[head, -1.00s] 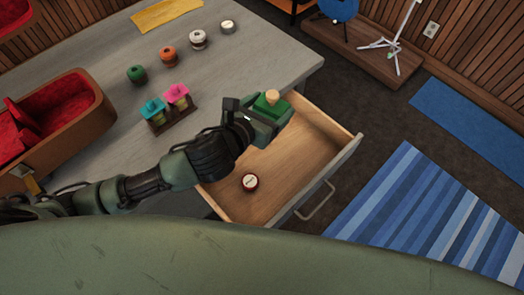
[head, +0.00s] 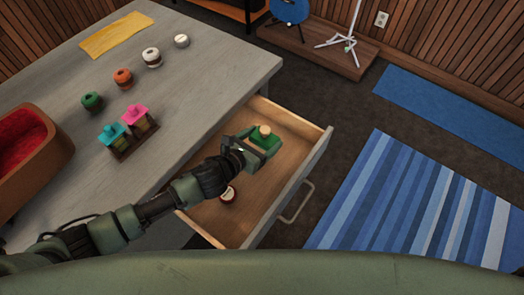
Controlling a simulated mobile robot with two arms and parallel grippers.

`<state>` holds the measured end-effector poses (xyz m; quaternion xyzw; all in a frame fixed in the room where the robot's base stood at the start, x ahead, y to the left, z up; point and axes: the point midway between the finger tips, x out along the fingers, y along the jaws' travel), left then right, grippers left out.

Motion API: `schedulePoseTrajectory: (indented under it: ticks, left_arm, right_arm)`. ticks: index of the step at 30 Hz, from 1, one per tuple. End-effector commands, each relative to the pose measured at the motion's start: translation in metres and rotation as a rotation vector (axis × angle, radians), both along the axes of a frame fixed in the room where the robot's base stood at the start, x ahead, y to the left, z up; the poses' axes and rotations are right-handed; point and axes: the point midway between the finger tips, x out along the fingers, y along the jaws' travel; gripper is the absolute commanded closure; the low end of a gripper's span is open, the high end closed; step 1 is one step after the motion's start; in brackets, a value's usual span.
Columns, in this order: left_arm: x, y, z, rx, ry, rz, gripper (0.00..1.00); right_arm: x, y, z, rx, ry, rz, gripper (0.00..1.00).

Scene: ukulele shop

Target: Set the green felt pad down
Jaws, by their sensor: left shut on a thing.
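The green felt pad (head: 264,139), with a pale wooden knob on top, is held in my left gripper (head: 257,145). The gripper is shut on it, over the open wooden drawer (head: 285,170). I cannot tell whether the pad touches the drawer floor. A small dark round tin with a pale top (head: 228,194) sits in the drawer near the gripper, partly beside my wrist. My right gripper does not show.
On the grey table (head: 200,85) stand a rack (head: 134,140) with pink and teal blocks, green (head: 92,101), orange (head: 123,78), white (head: 152,57) and grey (head: 181,41) round items, a yellow cloth (head: 115,34) and a red-lined case (head: 42,155). The drawer's far right part is clear.

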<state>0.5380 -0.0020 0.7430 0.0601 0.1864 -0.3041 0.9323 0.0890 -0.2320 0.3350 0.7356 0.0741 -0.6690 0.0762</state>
Motion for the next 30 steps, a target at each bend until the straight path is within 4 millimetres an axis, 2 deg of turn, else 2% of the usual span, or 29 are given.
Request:
schedulePoseTrajectory:
  ticks: [1, 5, 12, 14, 26, 27, 29, 30]
  left_arm:
    - [0.0, 0.0, -0.008, -0.001, 0.001, 0.002, 0.65]
    - [0.0, 0.0, -0.017, -0.001, -0.001, 0.0, 0.65]
    - [0.0, 0.0, -0.052, -0.002, 0.001, 0.002, 0.65]
    - [0.0, 0.0, -0.057, -0.001, 0.001, 0.002, 0.65]
    - [0.0, 0.0, -0.062, 0.0, -0.001, 0.0, 0.65]
    - [0.0, 0.0, -0.062, 0.0, -0.001, 0.0, 0.2]
    - [0.0, 0.0, -0.061, 0.0, -0.001, 0.0, 0.04]
    - [0.0, 0.0, -0.061, 0.0, -0.001, 0.0, 0.01]
  right_arm:
    - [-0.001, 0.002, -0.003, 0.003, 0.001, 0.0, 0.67]
    - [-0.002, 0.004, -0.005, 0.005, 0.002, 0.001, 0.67]
    - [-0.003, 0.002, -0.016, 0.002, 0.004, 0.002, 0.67]
    - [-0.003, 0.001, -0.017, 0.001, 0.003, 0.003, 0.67]
    - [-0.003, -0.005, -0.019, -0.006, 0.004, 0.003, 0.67]
    - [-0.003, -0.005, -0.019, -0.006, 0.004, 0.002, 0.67]
    - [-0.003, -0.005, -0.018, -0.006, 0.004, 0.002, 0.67]
    - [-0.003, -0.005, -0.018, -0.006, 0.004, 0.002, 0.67]
